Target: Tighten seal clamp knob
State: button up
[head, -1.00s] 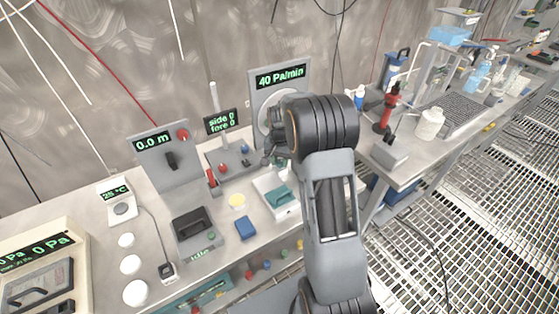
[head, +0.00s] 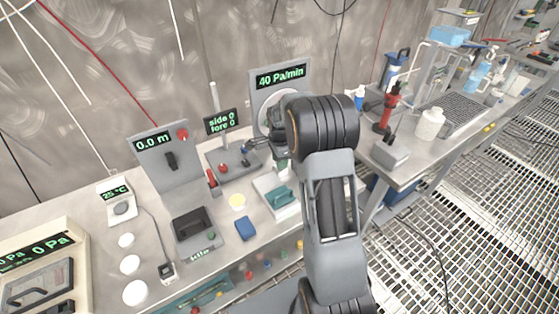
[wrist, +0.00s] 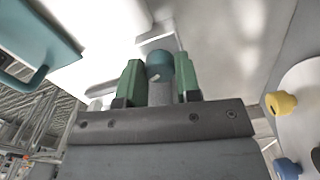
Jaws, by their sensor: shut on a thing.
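In the wrist view, the green fingers of my gripper (wrist: 160,84) are shut on a teal, round-topped knob (wrist: 159,64), one finger on each side. I take it to be the seal clamp knob; no label on it is readable. In the head view, my gripper (head: 282,164) is in front of the upright panel (head: 293,74) that reads 40 Pa/min. My wrist covers part of the round pale disc (head: 267,118) on that panel. The knob in my grip cannot be made out clearly in the head view.
A white tray with a teal handle (head: 281,197) lies just below my gripper. The "side 0 fore 0" display (head: 220,122) and a red lever (head: 212,179) stand to the left. A side bench with a red-bodied tool (head: 388,108) and a white bottle (head: 430,123) is at right.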

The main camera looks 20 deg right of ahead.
jog(key=shift+m, duration=2.1)
jog(key=o, duration=0.9)
notch_tip(320, 180, up, 14)
jog(key=shift+f, duration=0.1)
